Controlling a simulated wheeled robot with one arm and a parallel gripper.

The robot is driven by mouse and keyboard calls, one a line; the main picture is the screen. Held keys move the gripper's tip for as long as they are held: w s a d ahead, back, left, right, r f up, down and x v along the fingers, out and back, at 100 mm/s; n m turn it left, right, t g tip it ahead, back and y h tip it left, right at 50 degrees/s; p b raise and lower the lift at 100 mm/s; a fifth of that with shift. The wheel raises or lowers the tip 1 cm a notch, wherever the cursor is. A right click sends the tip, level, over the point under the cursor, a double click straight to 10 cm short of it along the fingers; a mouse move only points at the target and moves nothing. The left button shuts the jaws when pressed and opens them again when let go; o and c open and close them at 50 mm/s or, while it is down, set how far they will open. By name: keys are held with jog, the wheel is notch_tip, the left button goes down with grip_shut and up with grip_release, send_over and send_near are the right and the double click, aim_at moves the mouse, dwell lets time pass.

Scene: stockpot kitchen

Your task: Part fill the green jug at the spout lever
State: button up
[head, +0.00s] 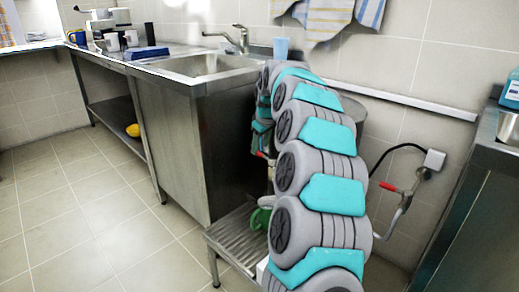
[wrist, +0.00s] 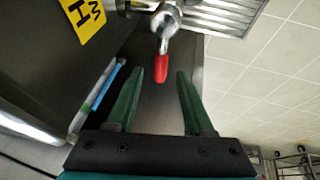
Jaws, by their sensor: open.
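A green thing (head: 262,217), probably the jug, stands on the low slatted steel stand, mostly hidden behind my arm in the head view. In the wrist view, a red lever (wrist: 162,60) sits on a metal spout (wrist: 168,18). My gripper (wrist: 160,73) is open and empty, with its two green fingers on either side of the lever's line. The lever's tip is near the fingertips, and I cannot tell if it lies between them. A small red bit (head: 262,155) shows beside my arm in the head view. The jug is not seen in the wrist view.
The slatted stand (head: 228,242) is low beside the sink counter (head: 185,135). A steel pot (head: 352,108) is partly behind my arm. A second red-handled tap (head: 390,187) is on the wall at right. A yellow label (wrist: 85,18) shows near the spout. Floor at left is clear.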

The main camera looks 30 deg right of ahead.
jog(key=v, duration=0.5)
jog(key=shift+r, duration=0.1)
